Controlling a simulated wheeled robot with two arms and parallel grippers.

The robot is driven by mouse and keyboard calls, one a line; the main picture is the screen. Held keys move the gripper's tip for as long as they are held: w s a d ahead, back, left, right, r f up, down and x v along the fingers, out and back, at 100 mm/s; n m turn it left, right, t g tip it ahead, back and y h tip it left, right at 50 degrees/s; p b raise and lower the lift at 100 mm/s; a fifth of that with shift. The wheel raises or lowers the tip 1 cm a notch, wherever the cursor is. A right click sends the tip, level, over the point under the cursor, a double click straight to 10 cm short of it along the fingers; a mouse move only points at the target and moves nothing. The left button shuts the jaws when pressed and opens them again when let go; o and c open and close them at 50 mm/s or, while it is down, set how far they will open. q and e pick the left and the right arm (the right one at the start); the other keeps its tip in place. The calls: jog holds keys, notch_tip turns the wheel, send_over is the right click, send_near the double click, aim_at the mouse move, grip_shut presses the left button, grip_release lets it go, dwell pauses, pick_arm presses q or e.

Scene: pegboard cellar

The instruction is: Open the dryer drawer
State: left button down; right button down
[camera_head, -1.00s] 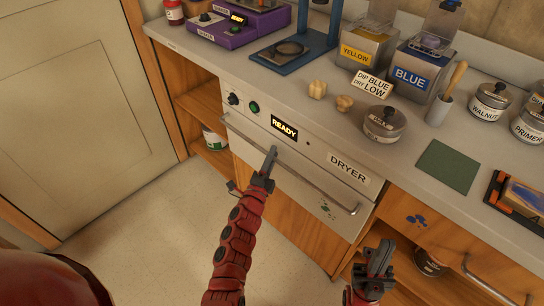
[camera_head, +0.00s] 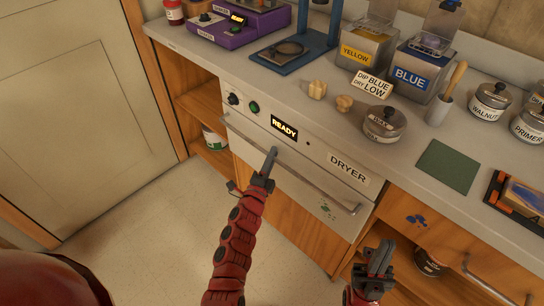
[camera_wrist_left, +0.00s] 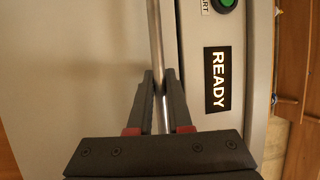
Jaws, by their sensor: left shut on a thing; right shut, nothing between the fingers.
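The dryer drawer (camera_head: 318,196) is a pale metal front under the counter, with a long bar handle (camera_head: 312,186) across it and a "DRYER" label. A black display (camera_head: 284,128) above the handle reads "READY"; it also shows in the left wrist view (camera_wrist_left: 217,80). The drawer front looks flush with the cabinet. My left gripper (camera_head: 270,162) is shut on the handle left of its middle; in the left wrist view its fingers (camera_wrist_left: 161,100) stand on both sides of the bar (camera_wrist_left: 155,40). My right gripper (camera_head: 380,256) is shut and empty, low in front of the cabinet, apart from the drawer.
The counter above holds a purple device (camera_head: 228,24), a yellow-labelled tank (camera_head: 364,50), a blue-labelled tank (camera_head: 412,72), two wooden knobs and several lidded tins. An open shelf (camera_head: 205,120) is left of the dryer. The floor (camera_head: 150,225) in front is clear on the left.

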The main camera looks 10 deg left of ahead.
dwell(0.6)
pick_arm(q)
jog(key=s+a, duration=0.6)
jog(key=s, duration=0.3)
jog(key=s+a, duration=0.6)
jog(key=s, duration=0.3)
jog(key=c, duration=0.8)
grip_release()
jog(key=shift+c, duration=0.2)
jog(key=shift+f, duration=0.1)
